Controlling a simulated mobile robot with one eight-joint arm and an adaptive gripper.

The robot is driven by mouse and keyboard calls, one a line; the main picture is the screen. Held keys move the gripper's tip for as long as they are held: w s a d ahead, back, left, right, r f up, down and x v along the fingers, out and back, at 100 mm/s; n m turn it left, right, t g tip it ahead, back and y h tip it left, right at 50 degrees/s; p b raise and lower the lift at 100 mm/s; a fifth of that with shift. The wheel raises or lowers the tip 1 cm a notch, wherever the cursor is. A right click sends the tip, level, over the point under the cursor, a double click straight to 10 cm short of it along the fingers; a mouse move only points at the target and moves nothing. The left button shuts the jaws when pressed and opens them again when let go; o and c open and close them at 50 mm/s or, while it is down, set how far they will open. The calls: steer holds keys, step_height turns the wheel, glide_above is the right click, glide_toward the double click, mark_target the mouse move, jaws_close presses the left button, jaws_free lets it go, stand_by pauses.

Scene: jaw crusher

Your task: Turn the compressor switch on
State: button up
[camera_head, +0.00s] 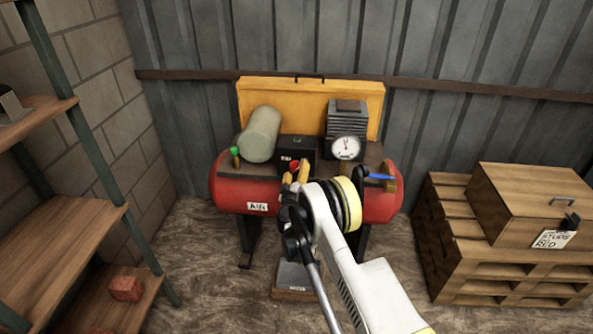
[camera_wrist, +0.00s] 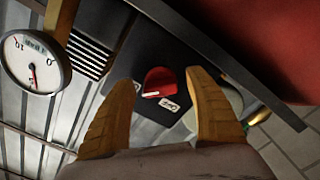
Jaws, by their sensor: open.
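The compressor is a red tank (camera_head: 232,191) with a dark top plate, standing on legs against the metal wall. On its top a black switch box (camera_head: 297,146) carries a red switch (camera_wrist: 158,80). A small white label (camera_wrist: 169,104) lies beside the switch, its lettering too blurred to read surely. My gripper (camera_head: 296,172) is in front of the box with its yellow fingers open. In the wrist view the fingers (camera_wrist: 162,84) stand either side of the red switch, apart from it, with nothing held.
A round gauge (camera_head: 346,147) sits right of the box, a grey-green cylinder (camera_head: 261,134) left. A blue-handled valve (camera_head: 381,177) is at the tank's right end. Wooden shelves (camera_head: 60,235) stand left, a wooden crate (camera_head: 520,205) on pallets right. A grey box (camera_head: 295,277) lies below the tank.

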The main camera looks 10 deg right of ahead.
steer(key=v, duration=0.6)
steer(key=shift+s, duration=0.3)
steer(key=shift+r, duration=0.1)
steer(key=s+d+r+m+g+h, duration=0.1)
steer(key=d+r+m+g, duration=0.25)
steer(key=r, duration=1.05)
steer(key=s+d+r+g, duration=0.2)
steer(key=s+d+r, duration=0.2)
steer(key=s+r, duration=0.7)
steer(key=s+a+m+g+y, duration=0.1)
steer(key=s+a+g+y, duration=0.1)
steer(key=s, duration=1.5)
steer(key=s+a+f+g+y, duration=0.1)
steer(key=s+a+y, duration=0.3)
steer(key=s, duration=1.4)
steer(key=shift+m+g+y, duration=0.3)
steer(key=shift+m+g, duration=0.05)
steer(key=shift+g, duration=0.5)
